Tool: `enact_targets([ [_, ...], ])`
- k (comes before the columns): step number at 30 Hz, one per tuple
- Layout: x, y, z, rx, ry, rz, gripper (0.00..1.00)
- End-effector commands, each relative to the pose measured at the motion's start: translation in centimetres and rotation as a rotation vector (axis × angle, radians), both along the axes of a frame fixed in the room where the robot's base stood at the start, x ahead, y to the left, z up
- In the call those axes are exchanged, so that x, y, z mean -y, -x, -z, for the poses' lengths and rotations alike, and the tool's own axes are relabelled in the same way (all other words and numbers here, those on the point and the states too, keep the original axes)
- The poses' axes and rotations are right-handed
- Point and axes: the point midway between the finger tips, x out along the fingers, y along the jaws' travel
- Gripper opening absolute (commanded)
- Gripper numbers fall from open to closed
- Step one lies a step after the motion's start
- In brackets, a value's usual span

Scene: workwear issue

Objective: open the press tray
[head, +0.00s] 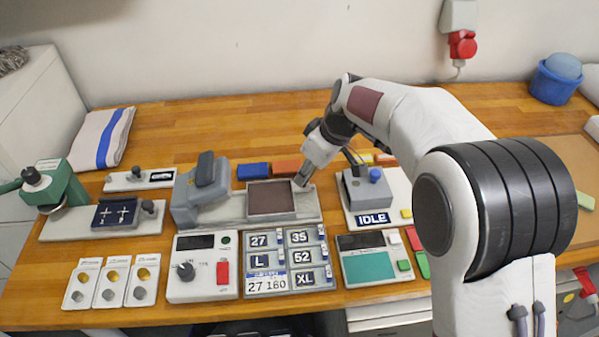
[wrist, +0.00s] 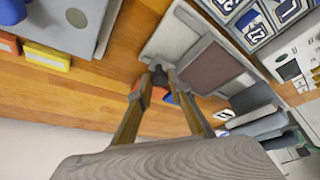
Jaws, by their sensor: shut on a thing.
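The heat press stands in the middle of the bench, with a grey upper head (head: 205,180) at its left. Its press tray, a brownish-red pad in a grey frame (head: 270,199), lies out to the right of the head, uncovered. The pad (wrist: 210,67) also shows in the wrist view. My gripper (head: 301,181) is at the tray's right end. In the wrist view my gripper (wrist: 159,78) is shut on a small dark knob (wrist: 159,75) beside the tray plate. The fingers hide part of the knob.
Blue (head: 254,171) and orange (head: 287,168) blocks lie behind the tray. A grey device with a blue knob and IDLE sign (head: 373,218) stands close to the right. Size buttons (head: 288,260) and a control box (head: 203,267) are in front. Bare wood lies behind.

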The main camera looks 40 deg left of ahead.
Motion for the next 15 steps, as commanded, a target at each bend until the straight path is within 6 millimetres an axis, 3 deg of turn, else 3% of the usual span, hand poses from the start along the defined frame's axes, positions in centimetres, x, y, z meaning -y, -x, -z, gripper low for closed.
enact_targets([
  [3,-0.05,0.01,0.06,0.0,0.0,0.001,0.0],
  [4,-0.05,0.01,0.07,0.0,0.0,0.001,0.21],
  [6,-0.06,0.02,0.06,0.0,0.0,0.001,0.35],
  [15,-0.06,0.06,0.02,0.0,0.0,0.0,0.35],
])
